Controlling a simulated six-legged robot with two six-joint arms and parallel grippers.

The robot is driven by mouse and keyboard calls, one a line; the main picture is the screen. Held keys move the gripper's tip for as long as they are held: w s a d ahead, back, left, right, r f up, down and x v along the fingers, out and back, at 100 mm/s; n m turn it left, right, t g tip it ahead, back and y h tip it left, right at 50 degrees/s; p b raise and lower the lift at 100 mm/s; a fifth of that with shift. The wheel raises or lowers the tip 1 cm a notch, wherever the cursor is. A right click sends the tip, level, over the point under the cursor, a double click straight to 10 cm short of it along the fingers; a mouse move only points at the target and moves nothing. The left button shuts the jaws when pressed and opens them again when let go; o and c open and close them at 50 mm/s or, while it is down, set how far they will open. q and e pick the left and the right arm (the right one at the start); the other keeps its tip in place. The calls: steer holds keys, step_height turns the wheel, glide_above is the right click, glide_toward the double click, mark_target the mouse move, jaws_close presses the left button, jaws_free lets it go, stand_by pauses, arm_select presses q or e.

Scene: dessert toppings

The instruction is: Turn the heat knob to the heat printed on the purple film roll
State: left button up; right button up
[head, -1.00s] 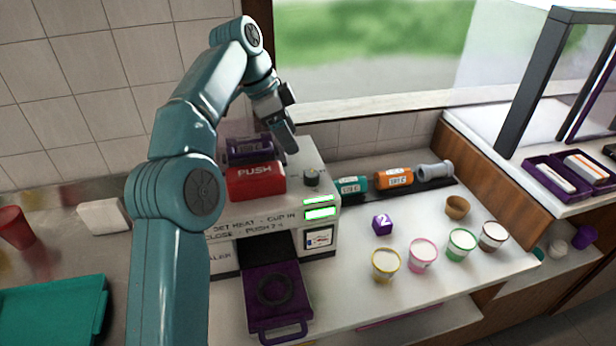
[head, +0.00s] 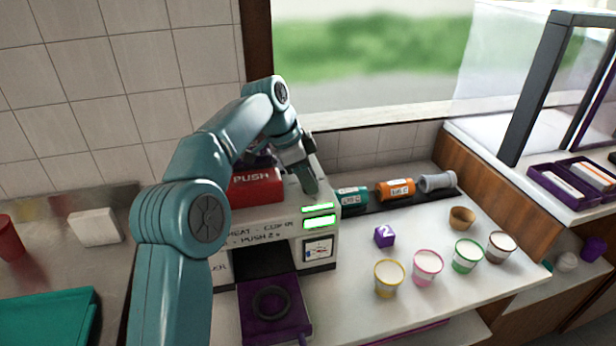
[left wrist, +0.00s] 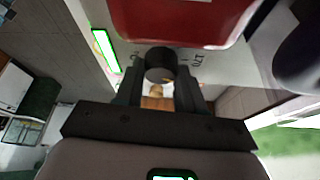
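The sealing machine (head: 318,248) has a red PUSH block (head: 254,186), which also fills the top of the left wrist view (left wrist: 180,15). The dark heat knob (left wrist: 159,64) is on its top panel; in the head view my left gripper (head: 312,190) covers it. In the left wrist view my left gripper (left wrist: 160,88) has its fingers on either side of the knob, apparently open; contact is unclear. The purple film roll behind the PUSH block is mostly hidden by my left arm. My right gripper is not in view.
Teal (head: 353,197) and orange (head: 395,190) rolls and a grey roll (head: 437,182) lie right of the machine. A purple cube (head: 384,236) marked 2 and several cups stand on the white counter. Two lit green displays (head: 319,222) are on the machine's front.

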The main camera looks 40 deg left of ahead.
arm_select(q)
steer(key=shift+w+d+f, duration=0.1)
steer(key=c, duration=0.4)
steer(key=shift+n, duration=0.3)
steer(key=shift+n+t+y+b, duration=0.4)
steer(key=shift+n+b, duration=0.1)
steer(key=shift+n, duration=0.4)
steer(key=n, duration=0.2)
steer(key=shift+d+n+y, duration=0.1)
steer(key=shift+n+y, duration=0.3)
steer(key=n, duration=0.1)
steer(key=n+y, duration=0.1)
steer(key=n, duration=0.1)
steer(key=shift+d+r+n+t, duration=0.1)
steer(key=shift+r+n+t, duration=0.1)
steer(key=shift+n+t, duration=0.15)
steer(key=shift+n+y, duration=1.1)
steer(key=shift+n, duration=1.05)
